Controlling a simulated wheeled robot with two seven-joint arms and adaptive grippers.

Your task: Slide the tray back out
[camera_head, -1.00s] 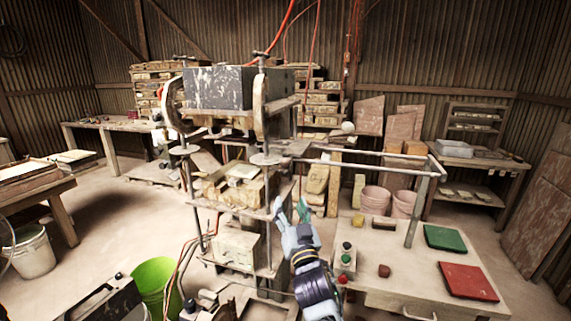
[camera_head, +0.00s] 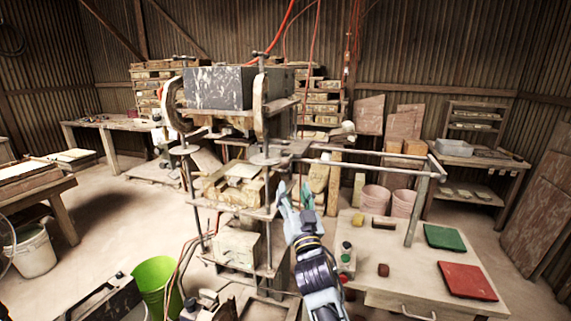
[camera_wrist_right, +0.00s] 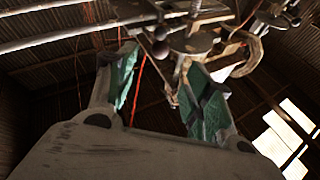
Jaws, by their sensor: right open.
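The press (camera_head: 220,90) stands left of centre with a dark speckled block on top. On its middle shelf sits a yellowish wooden mould-like block with a pale flat piece (camera_head: 243,171) on it; I cannot tell for certain which part is the tray. Metal rails (camera_head: 375,164) run right from the press above the work table. My right gripper (camera_head: 295,190) is just right of the press shelf, below the rails, fingers apart and pointing away from me. In the right wrist view its green-padded fingers (camera_wrist_right: 160,92) are open with nothing between them. My left gripper is out of view.
The work table (camera_head: 380,235) holds a green plate (camera_head: 445,238), a red plate (camera_head: 467,280), a small red-brown block (camera_head: 383,270) and a button box (camera_head: 346,257). A green bucket (camera_head: 155,280) stands at lower left. Pink buckets (camera_head: 375,200) stand behind the table.

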